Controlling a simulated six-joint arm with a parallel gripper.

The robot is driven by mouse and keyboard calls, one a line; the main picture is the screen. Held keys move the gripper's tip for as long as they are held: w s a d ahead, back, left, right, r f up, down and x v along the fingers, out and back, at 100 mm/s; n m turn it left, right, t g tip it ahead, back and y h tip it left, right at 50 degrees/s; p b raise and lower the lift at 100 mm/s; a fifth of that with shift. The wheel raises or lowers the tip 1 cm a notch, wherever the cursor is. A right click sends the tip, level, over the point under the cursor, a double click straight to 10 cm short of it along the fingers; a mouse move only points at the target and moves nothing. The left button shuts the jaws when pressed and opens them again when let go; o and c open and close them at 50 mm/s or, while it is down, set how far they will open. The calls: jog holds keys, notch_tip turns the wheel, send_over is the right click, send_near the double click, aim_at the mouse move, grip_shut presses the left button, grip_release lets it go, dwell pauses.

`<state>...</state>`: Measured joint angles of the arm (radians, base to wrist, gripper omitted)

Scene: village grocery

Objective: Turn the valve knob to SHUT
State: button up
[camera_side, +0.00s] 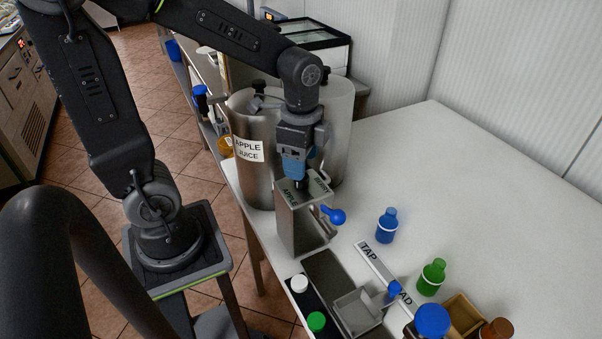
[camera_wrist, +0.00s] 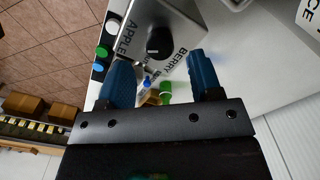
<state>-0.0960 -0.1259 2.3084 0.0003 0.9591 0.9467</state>
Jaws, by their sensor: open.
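A black round valve knob (camera_wrist: 159,40) sits on the top plate of a metal box (camera_wrist: 140,15), between the labels APPLE and BERRY.
Steel tanks, one labelled APPLE JUICE (camera_side: 249,150), stand close behind the box. The table's back right is clear.

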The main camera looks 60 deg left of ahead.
jog(key=shift+f, duration=2.05)
jog(key=c, duration=0.9)
